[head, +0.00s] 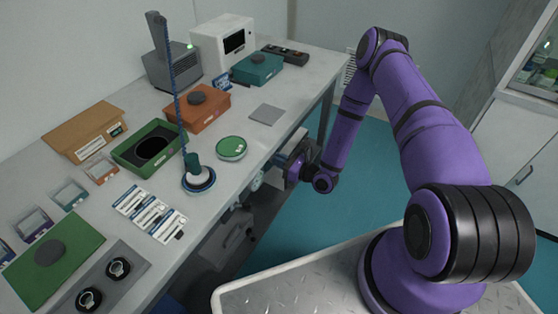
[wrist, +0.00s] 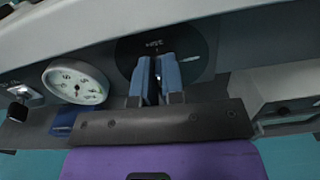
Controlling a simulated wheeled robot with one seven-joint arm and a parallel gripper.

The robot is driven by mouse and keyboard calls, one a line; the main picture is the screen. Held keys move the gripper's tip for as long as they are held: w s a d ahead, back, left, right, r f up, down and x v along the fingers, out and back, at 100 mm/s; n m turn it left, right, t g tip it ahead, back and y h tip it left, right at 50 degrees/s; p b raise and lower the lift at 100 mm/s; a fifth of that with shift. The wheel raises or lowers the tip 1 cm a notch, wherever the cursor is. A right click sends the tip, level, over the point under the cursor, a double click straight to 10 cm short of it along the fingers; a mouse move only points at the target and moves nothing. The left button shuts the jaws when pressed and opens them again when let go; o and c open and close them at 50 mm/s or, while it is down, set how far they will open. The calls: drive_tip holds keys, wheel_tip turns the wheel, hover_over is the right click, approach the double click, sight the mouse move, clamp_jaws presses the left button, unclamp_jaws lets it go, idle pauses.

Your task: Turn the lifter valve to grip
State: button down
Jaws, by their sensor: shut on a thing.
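The lifter valve (wrist: 204,62) is a dark round plate on the table's front face in the wrist view, with small upside-down lettering. My gripper (wrist: 156,66) has its two blue fingers in front of the plate, shut on the narrow valve handle between them. The fingers hide most of the handle, so its exact setting cannot be read. In the head view my gripper's fingers are hidden at the table's front edge.
A white round gauge (wrist: 76,84) sits left of the valve. On the table (head: 262,140) are a green open box (head: 122,154), an orange box (head: 214,116), a green round lid (head: 231,148) and a grey square plate (head: 266,114). Teal floor lies clear beside the table.

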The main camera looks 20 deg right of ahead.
drive_tip(key=shift+w+d+f+m, duration=0.1)
drive_tip(key=shift+d+f+m, duration=0.1)
drive_tip(key=shift+m, duration=2.65)
drive_tip(key=shift+w+d+f+m, duration=0.1)
drive_tip(key=shift+f+m, duration=0.05)
drive_tip(key=shift+m, duration=2.75)
drive_tip(key=shift+w+d+f+m, duration=0.1)
drive_tip(key=shift+d+f+m, duration=0.1)
drive_tip(key=shift+m, duration=2.65)
drive_tip(key=c, duration=1.2)
unclamp_jaws()
drive_tip(key=shift+c, duration=0.2)
drive_tip(key=v, duration=1)
drive_tip(key=shift+s+d, duration=0.2)
drive_tip(key=shift+s, duration=0.1)
drive_tip(key=shift+w, duration=0.15)
